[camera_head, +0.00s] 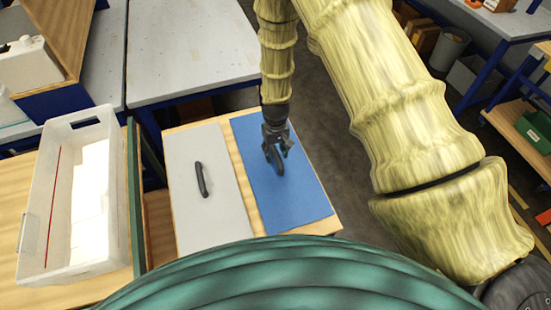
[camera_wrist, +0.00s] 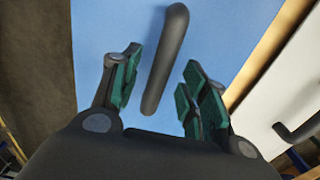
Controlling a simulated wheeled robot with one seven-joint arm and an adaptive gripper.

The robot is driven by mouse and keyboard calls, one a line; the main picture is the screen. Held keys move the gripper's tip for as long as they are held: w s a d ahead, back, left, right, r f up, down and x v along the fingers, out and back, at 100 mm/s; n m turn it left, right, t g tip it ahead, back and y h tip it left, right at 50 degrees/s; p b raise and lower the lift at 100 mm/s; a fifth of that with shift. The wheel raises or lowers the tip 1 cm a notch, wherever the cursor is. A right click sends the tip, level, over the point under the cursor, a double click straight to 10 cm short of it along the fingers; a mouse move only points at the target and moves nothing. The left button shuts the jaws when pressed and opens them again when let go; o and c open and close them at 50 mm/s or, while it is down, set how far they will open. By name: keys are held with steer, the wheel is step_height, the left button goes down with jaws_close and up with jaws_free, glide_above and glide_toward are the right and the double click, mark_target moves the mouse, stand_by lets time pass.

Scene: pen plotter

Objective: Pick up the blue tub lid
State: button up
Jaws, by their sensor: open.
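The blue tub lid (camera_head: 293,188) is a flat blue panel lying on a wooden-topped stand, to the right of a grey lid. It fills most of the wrist view (camera_wrist: 215,40). A dark bar handle (camera_wrist: 166,60) stands on the blue lid. My gripper (camera_head: 275,150) is over the blue lid and hides part of its handle in the head view. In the wrist view my gripper (camera_wrist: 158,88) is open, with one green-padded finger on each side of the handle's near end. I see a gap between the handle and the pads on both sides.
The grey lid (camera_head: 207,215) with its own dark handle (camera_head: 202,180) lies just left of the blue one. A translucent tub (camera_head: 108,200) stands further left on a wooden surface. Grey tables (camera_head: 190,50) are behind. Floor is open to the right of the stand.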

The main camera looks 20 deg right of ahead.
steer(key=shift+f, duration=0.95)
jaws_close()
steer(key=shift+r, duration=0.1)
